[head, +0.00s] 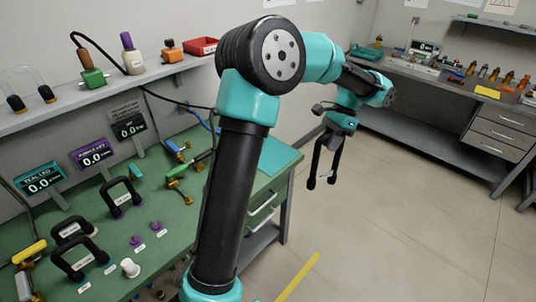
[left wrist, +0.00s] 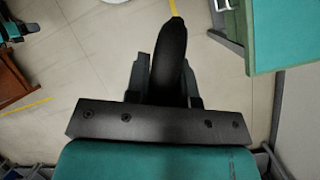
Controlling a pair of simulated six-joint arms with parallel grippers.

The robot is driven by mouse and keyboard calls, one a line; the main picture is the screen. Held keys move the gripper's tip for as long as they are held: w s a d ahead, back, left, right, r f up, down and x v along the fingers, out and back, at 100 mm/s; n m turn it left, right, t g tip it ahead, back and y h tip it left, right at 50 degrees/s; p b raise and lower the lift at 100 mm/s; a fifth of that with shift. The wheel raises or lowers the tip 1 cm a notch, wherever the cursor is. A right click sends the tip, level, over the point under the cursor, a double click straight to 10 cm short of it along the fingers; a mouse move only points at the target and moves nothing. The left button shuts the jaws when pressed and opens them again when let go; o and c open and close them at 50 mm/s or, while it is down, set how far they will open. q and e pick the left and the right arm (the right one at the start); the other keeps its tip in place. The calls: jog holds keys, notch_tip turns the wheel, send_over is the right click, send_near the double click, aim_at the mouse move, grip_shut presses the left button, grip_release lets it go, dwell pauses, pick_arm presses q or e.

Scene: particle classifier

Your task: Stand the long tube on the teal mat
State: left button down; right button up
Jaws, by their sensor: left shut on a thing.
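My left gripper (head: 341,123) is shut on a black inverted-U tube (head: 316,160), which I take to be the long tube. It hangs with its two legs pointing down, over the floor to the right of the green bench. In the left wrist view the dark tube (left wrist: 169,62) sticks out between the fingers. The teal mat (head: 283,158) lies flat at the right end of the bench, partly hidden by my left arm. It also shows at upper right in the left wrist view (left wrist: 285,35). The held tube is apart from the mat. My right gripper is not in view.
Other black U-shaped pieces (head: 122,197) stand on the left of the green bench (head: 165,228), near small displays (head: 91,155) and a white spool (head: 130,268). Brass and blue valve parts (head: 176,151) lie mid-bench. A grey side bench (head: 440,85) stands at back right.

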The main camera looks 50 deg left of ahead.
pick_arm(q)
jog(key=s+a+f+m+t+y, duration=0.1)
jog(key=s+a+m+y, duration=0.1)
jog(key=s+a+m, duration=0.2)
jog(key=s+a+f+m+t+y, duration=0.1)
jog(key=s+a+m, duration=0.4)
jog(key=a, duration=0.8)
jog(key=f+m+y, duration=0.1)
jog(key=m, duration=0.2)
jog(key=shift+a+t, duration=0.15)
jog(key=shift+t, duration=0.15)
jog(key=w+a+f, duration=0.1)
jog(key=w+a, duration=0.9)
jog(key=a, duration=0.2)
jog(key=shift+w+f, duration=0.2)
jog(key=shift+f, duration=0.05)
jog(key=shift+f, duration=1.9)
